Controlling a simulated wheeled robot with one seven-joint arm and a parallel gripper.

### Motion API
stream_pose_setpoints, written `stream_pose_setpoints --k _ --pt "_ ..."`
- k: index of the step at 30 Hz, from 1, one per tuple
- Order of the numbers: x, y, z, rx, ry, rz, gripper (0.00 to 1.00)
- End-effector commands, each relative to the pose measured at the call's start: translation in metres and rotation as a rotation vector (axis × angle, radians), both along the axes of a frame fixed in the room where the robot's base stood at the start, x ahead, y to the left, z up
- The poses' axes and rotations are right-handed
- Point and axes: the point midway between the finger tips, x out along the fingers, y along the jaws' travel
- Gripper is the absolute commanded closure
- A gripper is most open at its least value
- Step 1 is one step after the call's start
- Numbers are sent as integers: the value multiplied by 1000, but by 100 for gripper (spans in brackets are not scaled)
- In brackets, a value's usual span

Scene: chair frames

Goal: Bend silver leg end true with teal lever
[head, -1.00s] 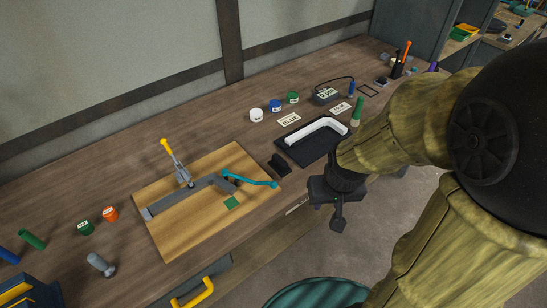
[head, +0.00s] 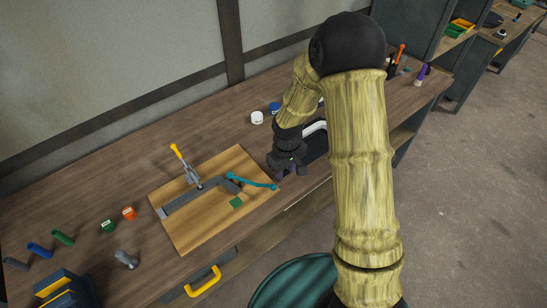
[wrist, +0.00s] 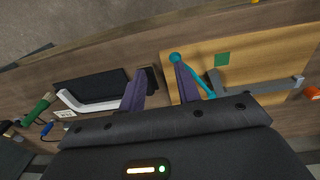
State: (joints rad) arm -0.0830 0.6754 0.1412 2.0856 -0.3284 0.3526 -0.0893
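The silver-grey leg (head: 195,198) lies on a wooden board (head: 200,237), with a yellow-handled clamp (head: 187,165) standing at it. The teal lever (head: 258,184) runs from a dark grey block at the leg's right end to the board's right edge. In the wrist view the lever (wrist: 206,90) ends in a round knob right by the tip of my right-hand finger. My gripper (head: 288,172) is just right of the lever's free end, above the bench. Its purple fingers (wrist: 158,78) are apart with nothing held. Whether a finger touches the knob cannot be told.
A green square (head: 237,202) lies on the board. A white bent frame (wrist: 90,105) rests on a black mat (wrist: 90,86), beside a dark block partly behind my left-hand finger. Several pots and a grey cylinder (head: 126,259) stand around the bench.

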Motion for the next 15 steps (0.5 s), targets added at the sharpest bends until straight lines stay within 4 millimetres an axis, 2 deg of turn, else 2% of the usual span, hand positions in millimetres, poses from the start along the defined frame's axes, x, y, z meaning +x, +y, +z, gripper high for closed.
stream_pose_setpoints --k 1,6,15 --pt "5 9 3 1 19 41 67" --pt "17 30 -18 7 49 144 67" --pt "20 36 -29 9 54 175 67"
